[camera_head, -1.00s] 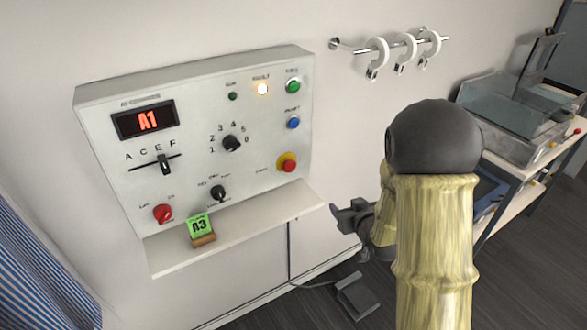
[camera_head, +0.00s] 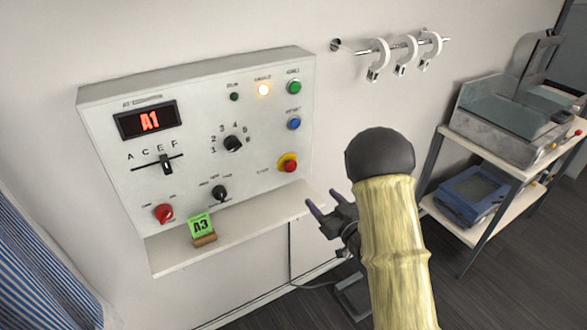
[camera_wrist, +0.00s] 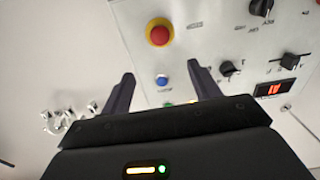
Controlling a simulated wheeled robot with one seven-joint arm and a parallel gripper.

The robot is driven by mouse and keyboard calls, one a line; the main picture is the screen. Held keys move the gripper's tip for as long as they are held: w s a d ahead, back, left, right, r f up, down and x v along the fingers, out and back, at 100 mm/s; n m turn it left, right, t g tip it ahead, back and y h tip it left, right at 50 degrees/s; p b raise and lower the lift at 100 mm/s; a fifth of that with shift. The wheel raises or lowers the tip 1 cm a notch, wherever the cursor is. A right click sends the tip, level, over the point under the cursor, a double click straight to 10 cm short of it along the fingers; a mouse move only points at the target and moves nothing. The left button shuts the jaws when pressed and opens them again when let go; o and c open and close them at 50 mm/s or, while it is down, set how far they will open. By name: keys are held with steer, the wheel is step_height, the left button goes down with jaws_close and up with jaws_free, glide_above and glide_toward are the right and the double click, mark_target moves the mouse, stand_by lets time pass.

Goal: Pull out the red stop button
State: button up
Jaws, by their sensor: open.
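The red stop button (camera_head: 289,166) sits on a yellow round base at the lower right of the white control panel (camera_head: 190,75). In the wrist view the red button (camera_wrist: 159,35) shows near the top, beyond and a little above the gap between my fingers. My gripper (camera_head: 322,212) is open and empty, to the lower right of the button and apart from it, near the right end of the shelf. In the wrist view my gripper (camera_wrist: 162,85) has its two dark fingers spread, with the blue button (camera_wrist: 162,81) seen between them.
The panel also bears a green button (camera_head: 294,87), a lit lamp (camera_head: 263,90), black knobs, a slider and a red switch (camera_head: 163,213). A shelf (camera_head: 250,220) with a green A3 tag (camera_head: 200,226) juts out below. A rail with white rings (camera_head: 378,52) and a cart (camera_head: 480,150) stand right.

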mark_target(291, 168)
steer(key=p+x, duration=0.5)
steer(key=x, duration=1.1)
steer(key=shift+w+a, duration=0.25)
steer(key=shift+w, duration=0.05)
steer(key=c, duration=1.3)
jaws_close()
steer(key=shift+s+a, duration=0.1)
steer(key=shift+a, duration=0.05)
